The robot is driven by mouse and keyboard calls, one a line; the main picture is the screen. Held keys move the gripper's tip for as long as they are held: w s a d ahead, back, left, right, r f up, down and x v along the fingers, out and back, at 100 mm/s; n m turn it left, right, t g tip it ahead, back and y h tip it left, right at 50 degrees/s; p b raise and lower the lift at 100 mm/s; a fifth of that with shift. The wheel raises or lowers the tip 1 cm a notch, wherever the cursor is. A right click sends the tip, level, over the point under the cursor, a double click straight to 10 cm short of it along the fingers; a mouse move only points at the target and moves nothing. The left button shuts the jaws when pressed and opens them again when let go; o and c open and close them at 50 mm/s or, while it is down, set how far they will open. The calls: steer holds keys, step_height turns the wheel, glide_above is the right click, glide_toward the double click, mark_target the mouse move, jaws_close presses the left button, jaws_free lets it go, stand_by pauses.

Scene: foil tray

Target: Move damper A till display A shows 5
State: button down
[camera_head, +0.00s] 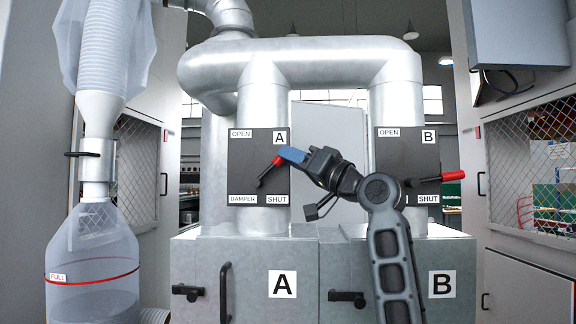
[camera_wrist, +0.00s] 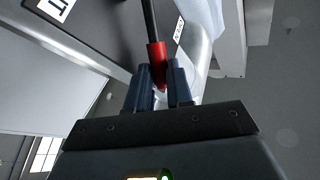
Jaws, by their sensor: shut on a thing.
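Damper A's lever is on the dark plate A (camera_head: 243,150), which has OPEN at its top left and SHUT at its bottom right. The lever's red grip (camera_head: 278,161) points up and right from the pivot. My gripper (camera_head: 288,156) reaches in from the right, its blue fingers at the red grip. In the wrist view, my gripper (camera_wrist: 160,88) has its two fingers on either side of the red grip (camera_wrist: 156,58), shut on it. The dark lever rod runs on beyond the grip. No display A can be made out in either view.
Damper B's lever (camera_head: 440,177) with a red grip sits on plate B, to the right, behind my arm. Grey cabinets A (camera_head: 248,262) and B (camera_head: 452,250) stand below. A clear collection bag (camera_head: 92,262) marked FULL hangs at the left.

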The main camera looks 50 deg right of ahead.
stand_by(0.3)
steer(key=c, duration=1.3)
jaws_free()
steer(key=b+v, duration=0.1)
steer(key=v, duration=0.7)
steer(key=shift+w+f, duration=0.1)
steer(key=a+f+m+g+h, duration=0.2)
steer(key=a+f, duration=0.3)
steer(key=f, duration=0.9)
steer(key=a+f+m+g+h, duration=0.1)
steer(key=a+f+m+h, duration=0.2)
steer(key=f, duration=1.1)
steer(key=s+a+f+n+g, duration=0.1)
steer(key=s+a+f, duration=0.5)
steer(key=f, duration=0.2)
steer(key=s+a+f+n+g+y+p, duration=0.1)
steer(key=s+a+f, duration=0.3)
steer(key=s, duration=0.2)
steer(key=s+a+f+n+g, duration=0.1)
steer(key=s+a+f+n, duration=0.1)
steer(key=s+a+f, duration=0.3)
steer(key=s+a+n+y, duration=0.1)
steer(key=s+a+n, duration=0.1)
steer(key=s, duration=0.7)
steer(key=s+a+r+n+g+y+p, duration=0.1)
steer(key=s+a+n, duration=0.2)
steer(key=s, duration=0.6)
steer(key=shift+s+r+g+y, duration=0.25)
steer(key=shift+s+g+y, duration=0.05)
steer(key=shift+y, duration=0.1)
